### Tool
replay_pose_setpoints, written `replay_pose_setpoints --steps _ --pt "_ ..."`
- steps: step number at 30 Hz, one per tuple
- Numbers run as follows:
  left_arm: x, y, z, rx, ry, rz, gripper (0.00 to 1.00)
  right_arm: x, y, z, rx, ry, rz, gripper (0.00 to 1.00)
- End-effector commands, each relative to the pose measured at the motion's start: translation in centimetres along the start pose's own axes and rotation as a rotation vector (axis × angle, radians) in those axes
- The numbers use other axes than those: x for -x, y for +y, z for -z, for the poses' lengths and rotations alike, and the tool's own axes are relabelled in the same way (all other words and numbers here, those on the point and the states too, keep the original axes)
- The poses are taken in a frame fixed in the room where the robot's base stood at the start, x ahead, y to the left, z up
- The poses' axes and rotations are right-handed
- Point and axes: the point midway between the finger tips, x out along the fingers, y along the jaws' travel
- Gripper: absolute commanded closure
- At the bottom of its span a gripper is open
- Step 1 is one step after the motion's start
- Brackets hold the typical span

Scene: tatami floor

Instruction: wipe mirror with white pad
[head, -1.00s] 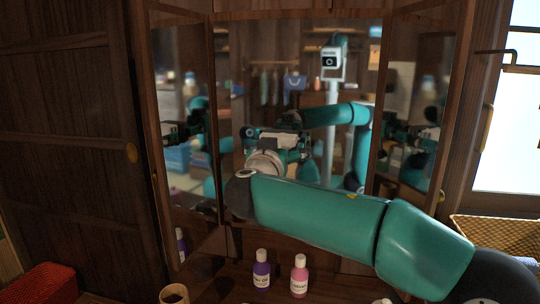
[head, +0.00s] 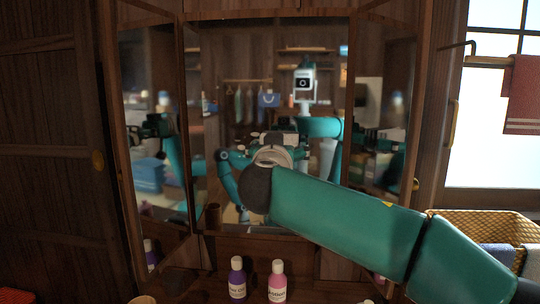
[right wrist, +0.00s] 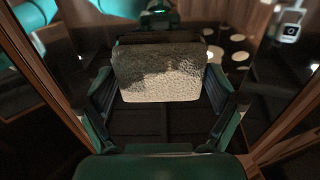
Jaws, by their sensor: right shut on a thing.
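The mirror (head: 222,100) is a wooden-framed three-panel one, with a wide centre panel and an angled wing on each side. My right arm reaches across from the right to the centre panel. Its gripper is mostly hidden behind my own wrist in the head view. In the right wrist view my right gripper (right wrist: 160,92) is shut on the white pad (right wrist: 160,88), a pale, speckled block with its upper part in shadow. Dark glass lies beyond the pad; I cannot tell whether they touch. My left gripper is not directly in view.
A purple-capped-in-white bottle (head: 237,282) and a pink bottle (head: 277,284) stand on the wooden counter below the mirror. A wicker basket (head: 485,219) holding cloths is at right. A reddish towel (head: 523,95) hangs by the window.

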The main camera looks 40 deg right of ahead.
Motion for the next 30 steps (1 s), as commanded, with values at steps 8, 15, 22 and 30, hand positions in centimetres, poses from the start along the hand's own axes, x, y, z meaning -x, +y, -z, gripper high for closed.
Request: replay_pose_setpoints --steps 8,15,22,30 --pt "-0.9 -0.3 0.0 0.0 0.0 0.0 0.6 -0.2 -0.2 0.0 -0.002 0.001 0.001 0.35" --pt "-1.2 -0.4 0.0 0.0 0.0 0.0 0.6 -0.1 -2.3 -0.1 0.0 0.0 0.004 0.35" --pt "-1.4 -0.5 0.0 0.0 0.0 0.0 0.6 0.0 -3.6 0.0 -0.001 0.001 0.002 0.35" --pt "-1.4 -0.5 0.0 0.0 0.0 0.0 0.6 -0.1 -5.0 0.0 -0.001 0.001 0.004 0.35"
